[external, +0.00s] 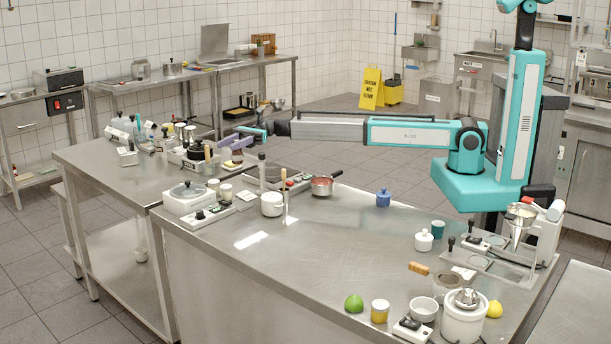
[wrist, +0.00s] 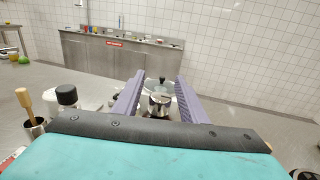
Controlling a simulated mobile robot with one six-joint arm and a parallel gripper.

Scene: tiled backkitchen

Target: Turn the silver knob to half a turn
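My gripper (external: 237,144) is at the left end of my outstretched arm, above the back part of the left steel table. In the wrist view, its two purple fingers (wrist: 159,77) stand wide apart. A small silver cylinder with a dark base, apparently the silver knob (wrist: 159,103), shows between and beyond the fingers. I see no finger touching it. Its lower part is hidden by the gripper body, and any mark of its turn angle is too small to read. In the external view I cannot pick the knob out for sure among the crowded items.
A wooden-handled pestle (wrist: 24,102) and a black-capped bottle (wrist: 67,97) stand left of the fingers. The middle of the front table (external: 330,240) is clear.

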